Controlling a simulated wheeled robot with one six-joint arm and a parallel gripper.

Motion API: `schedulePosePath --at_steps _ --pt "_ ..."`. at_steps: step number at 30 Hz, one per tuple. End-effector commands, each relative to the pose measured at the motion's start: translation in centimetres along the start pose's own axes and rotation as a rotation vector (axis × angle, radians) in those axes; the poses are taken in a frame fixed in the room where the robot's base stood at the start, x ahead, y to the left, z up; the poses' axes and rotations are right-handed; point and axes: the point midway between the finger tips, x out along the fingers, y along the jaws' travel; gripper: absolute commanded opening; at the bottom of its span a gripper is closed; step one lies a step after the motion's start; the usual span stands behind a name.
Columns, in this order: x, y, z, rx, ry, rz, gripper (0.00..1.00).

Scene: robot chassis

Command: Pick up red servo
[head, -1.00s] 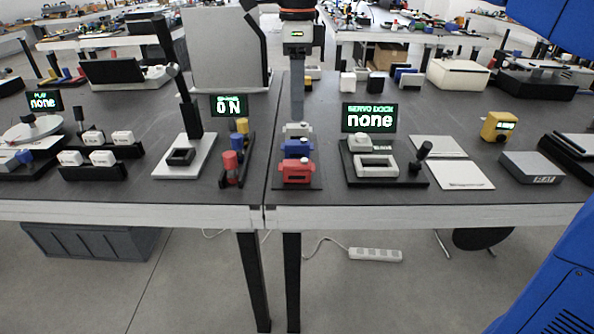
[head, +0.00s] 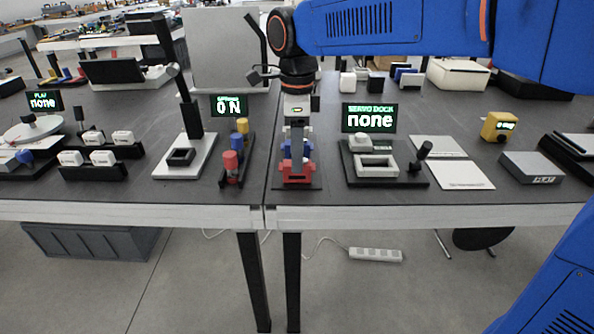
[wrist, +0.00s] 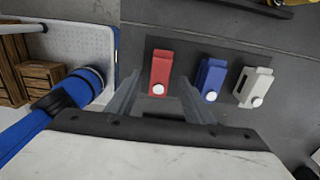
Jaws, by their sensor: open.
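The red servo (head: 298,170) is the nearest of three servos in a row on a dark mat at the table's front edge. In the wrist view the red servo (wrist: 160,72) lies just beyond and between the finger lines of my gripper (wrist: 158,95). My gripper (head: 297,165) is open and points down over the row, partly covering the servos in the head view. The blue servo (wrist: 211,78) and the grey servo (wrist: 255,86) lie to the right in the wrist view, apart from my fingers. I cannot tell the exact height of the fingertips above the red servo.
A servo dock (head: 413,181) with a sign reading "none" stands to the right of the row. A rack of red, blue and yellow cylinders (head: 230,162) stands to the left. A yellow device (head: 500,127) is farther right. Dark tabletop separates these.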

Motion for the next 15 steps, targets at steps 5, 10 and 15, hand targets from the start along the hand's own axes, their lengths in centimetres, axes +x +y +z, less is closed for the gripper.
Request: schedulePosePath --at_steps 5,10,15 --pt "2.6 0.0 0.1 0.000 0.001 0.001 0.47" --pt "4.2 0.0 0.1 0.000 0.000 0.000 0.47" --pt "4.5 0.0 0.1 0.000 0.000 0.000 0.47"
